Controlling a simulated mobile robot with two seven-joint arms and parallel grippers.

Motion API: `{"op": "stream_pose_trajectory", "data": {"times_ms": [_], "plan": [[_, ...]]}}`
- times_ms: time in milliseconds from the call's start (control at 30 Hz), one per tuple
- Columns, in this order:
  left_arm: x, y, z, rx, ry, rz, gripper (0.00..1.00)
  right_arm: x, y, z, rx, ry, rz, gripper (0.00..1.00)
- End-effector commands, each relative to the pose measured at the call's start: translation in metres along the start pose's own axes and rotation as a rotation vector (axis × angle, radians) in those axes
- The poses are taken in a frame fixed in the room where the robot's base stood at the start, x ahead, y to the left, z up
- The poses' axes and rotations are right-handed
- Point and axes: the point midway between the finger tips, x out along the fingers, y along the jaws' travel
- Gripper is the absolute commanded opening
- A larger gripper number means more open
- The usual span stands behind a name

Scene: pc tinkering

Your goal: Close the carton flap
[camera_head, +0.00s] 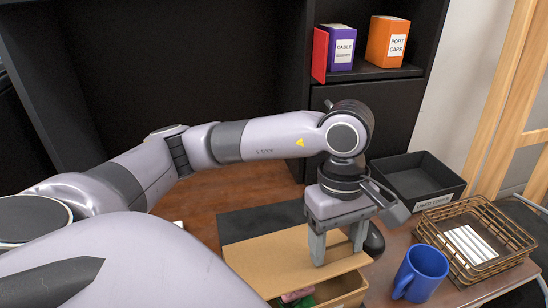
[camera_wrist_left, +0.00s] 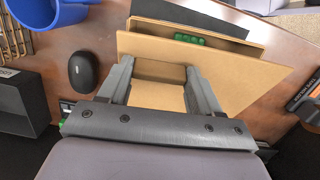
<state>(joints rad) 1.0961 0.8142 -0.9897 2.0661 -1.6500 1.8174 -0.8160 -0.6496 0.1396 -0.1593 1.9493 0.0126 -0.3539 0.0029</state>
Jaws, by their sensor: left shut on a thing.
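The brown cardboard carton (camera_head: 345,291) stands at the front of the wooden desk, with pink and green items (camera_head: 300,296) showing in its opening. Its flap (camera_head: 265,258) spans much of the top as a flat panel, leaving a gap on the near side. In the left wrist view the flap (camera_wrist_left: 240,75) lies around the fingers, and green items (camera_wrist_left: 188,39) show through a slot beyond it. My left gripper (camera_head: 338,254) points down at the flap's right part, its fingers apart with cardboard between them. The exact contact is partly hidden.
A blue mug (camera_head: 420,272) and a wire basket (camera_head: 475,238) with white items stand to the right. A black labelled bin (camera_head: 420,178) is behind them. A black mouse (camera_wrist_left: 83,71) sits close beside the gripper. A dark mat (camera_head: 250,222) lies behind the carton.

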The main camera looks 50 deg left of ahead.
Motion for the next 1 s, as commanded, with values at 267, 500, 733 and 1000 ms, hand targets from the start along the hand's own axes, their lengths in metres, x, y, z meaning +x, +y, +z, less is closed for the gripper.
{"op": "stream_pose_trajectory", "data": {"times_ms": [267, 500, 733, 1000], "plan": [[0.008, 0.0, 0.002, 0.002, 0.016, 0.0, 0.55, 0.004, 0.0, 0.006, -0.002, 0.001, -0.001, 1.0], [0.022, 0.0, 0.006, 0.002, 0.052, 0.0, 0.55, 0.012, 0.0, 0.016, -0.001, 0.0, 0.0, 1.0], [0.022, 0.0, 0.007, 0.0, 0.061, 0.0, 0.55, 0.012, 0.0, 0.016, 0.0, 0.0, 0.0, 1.0], [0.026, 0.0, 0.008, 0.0, 0.068, 0.0, 0.55, 0.014, 0.0, 0.019, 0.0, 0.0, 0.0, 1.0]]}}
